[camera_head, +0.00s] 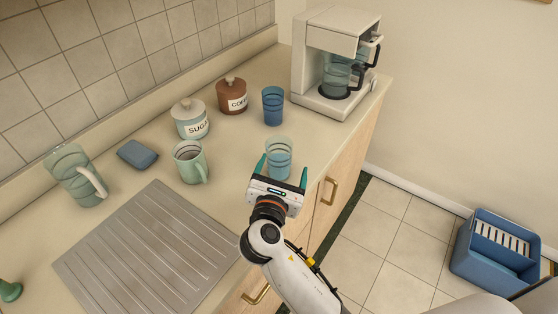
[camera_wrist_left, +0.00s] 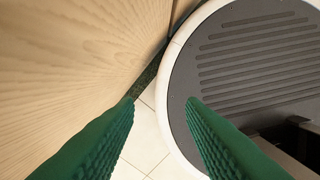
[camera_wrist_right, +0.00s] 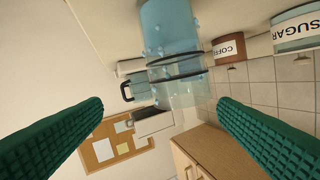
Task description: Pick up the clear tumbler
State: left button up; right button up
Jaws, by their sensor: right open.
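The clear tumbler (camera_head: 279,158), pale blue with dark bands, stands upright on the counter near its front edge. My right gripper (camera_head: 281,172) is open and empty, its green fingers on either side of the tumbler in the head view. In the right wrist view the tumbler (camera_wrist_right: 172,50) shows large and upside down, in line with the gap between the fingers (camera_wrist_right: 160,105); neither finger appears to touch it. My left gripper (camera_wrist_left: 160,102) is open and empty, low beside a wooden cabinet front; it is not in the head view.
A darker blue tumbler (camera_head: 273,105) stands behind the clear one. A green mug (camera_head: 189,163), sugar jar (camera_head: 190,119), coffee jar (camera_head: 231,95), blue sponge (camera_head: 137,154) and pitcher (camera_head: 73,178) are to the left. A coffee maker (camera_head: 312,65) stands at the counter's far end.

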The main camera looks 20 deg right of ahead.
aim_at(277, 169)
jog(key=f+n, duration=0.1)
jog(key=f, duration=0.1)
jog(key=w+a+f+n, duration=0.1)
jog(key=f, duration=0.1)
jog(key=f+t, duration=0.1)
jog(key=f, duration=0.1)
jog(key=shift+w+a+n+b, duration=0.15)
jog(key=shift+a+n+b, duration=0.2)
jog(key=shift+a+n, duration=0.05)
jog(key=shift+w+d+r, duration=0.2)
jog(key=shift+w+r, duration=0.1)
jog(key=shift+w, duration=0.15)
jog(key=p+x, duration=0.1)
jog(key=x, duration=0.5)
jog(key=shift+w+d, duration=0.2)
jog(key=shift+w, duration=0.05)
jog(key=c, duration=1.2)
